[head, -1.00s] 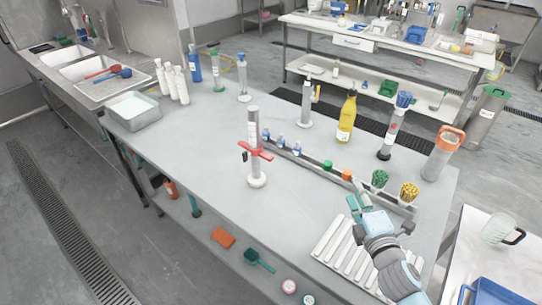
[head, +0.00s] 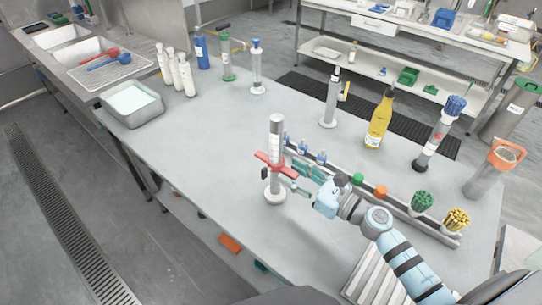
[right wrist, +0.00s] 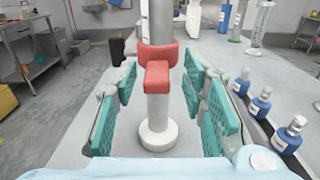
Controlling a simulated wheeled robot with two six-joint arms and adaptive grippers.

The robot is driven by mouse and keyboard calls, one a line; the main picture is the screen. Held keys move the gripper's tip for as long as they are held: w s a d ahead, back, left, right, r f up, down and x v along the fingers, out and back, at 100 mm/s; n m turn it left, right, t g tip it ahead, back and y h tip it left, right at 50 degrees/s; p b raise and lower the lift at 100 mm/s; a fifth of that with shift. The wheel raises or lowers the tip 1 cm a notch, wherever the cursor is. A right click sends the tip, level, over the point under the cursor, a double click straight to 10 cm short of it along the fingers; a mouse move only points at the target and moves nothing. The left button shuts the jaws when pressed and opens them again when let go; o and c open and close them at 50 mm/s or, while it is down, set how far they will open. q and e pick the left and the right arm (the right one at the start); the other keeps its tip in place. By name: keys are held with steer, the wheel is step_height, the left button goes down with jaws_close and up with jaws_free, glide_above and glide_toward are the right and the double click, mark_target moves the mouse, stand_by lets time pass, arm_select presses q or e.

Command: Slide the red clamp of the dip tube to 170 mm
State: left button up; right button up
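The dip tube (head: 276,128) is a grey upright tube on a round white foot (head: 275,196), standing on the grey bench. Its red clamp (head: 262,157) sits around the tube partway up, and its tab points toward the camera in the right wrist view (right wrist: 158,70). My right gripper (head: 298,178) is at the tube's right side, at about clamp height. In the right wrist view its teal fingers (right wrist: 160,92) are spread, one on each side of the red tab and tube, with gaps visible. The scale marks are too small to read. My left gripper is out of view.
A yellow bottle (head: 379,122) and a grey cylinder (head: 331,100) stand farther back. A metal tray (head: 132,104) is at the left. The bench left of the tube is clear.

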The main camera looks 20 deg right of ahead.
steer(key=shift+w+a, duration=0.25)
steer(key=shift+w, duration=0.4)
steer(key=shift+s+r, duration=0.15)
steer(key=shift+s, duration=0.35)
steer(key=shift+c, duration=0.8)
steer(key=shift+w+a, duration=0.1)
steer(key=shift+w, duration=0.1)
jaws_close()
steer(key=shift+r, duration=0.4)
steer(key=shift+o, duration=0.8)
jaws_free()
steer(key=v, duration=1.2)
